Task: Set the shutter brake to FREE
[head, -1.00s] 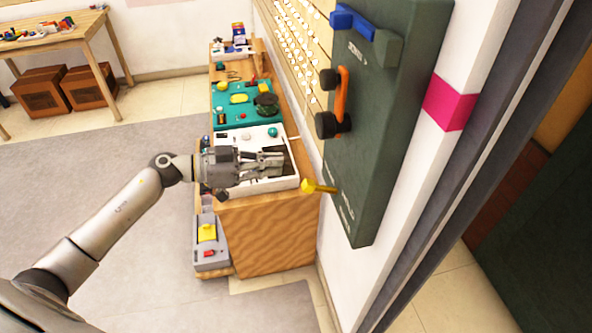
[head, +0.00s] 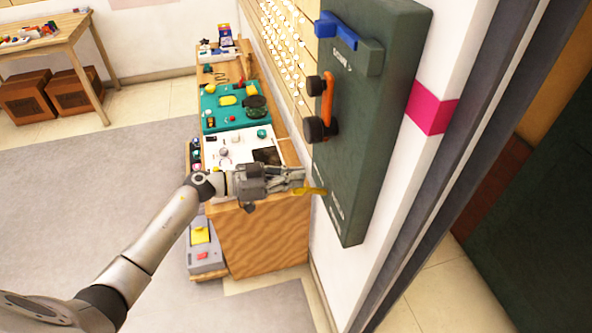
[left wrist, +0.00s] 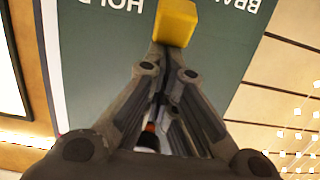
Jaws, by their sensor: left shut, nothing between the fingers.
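The dark green panel (head: 385,140) is fixed to the wall on the right. A yellow handle (head: 315,191) sticks out from its lower part, next to small white lettering. In the left wrist view the yellow handle's end (left wrist: 176,22) is right at the fingertips, with "HOLD" upside down to its left and part of "BRAKE" to its right. My left gripper (head: 303,178) is shut and empty; its tips (left wrist: 168,52) overlap or touch the handle, but I cannot tell if there is contact. The "FREE" mark is not readable. My right gripper is not in view.
Higher on the panel are an orange lever (head: 327,98) with black knobs and a blue handle (head: 335,30). A wooden bench (head: 260,235) with a white tray and a teal board (head: 207,124) stands below and left. Open floor (head: 100,180) lies left.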

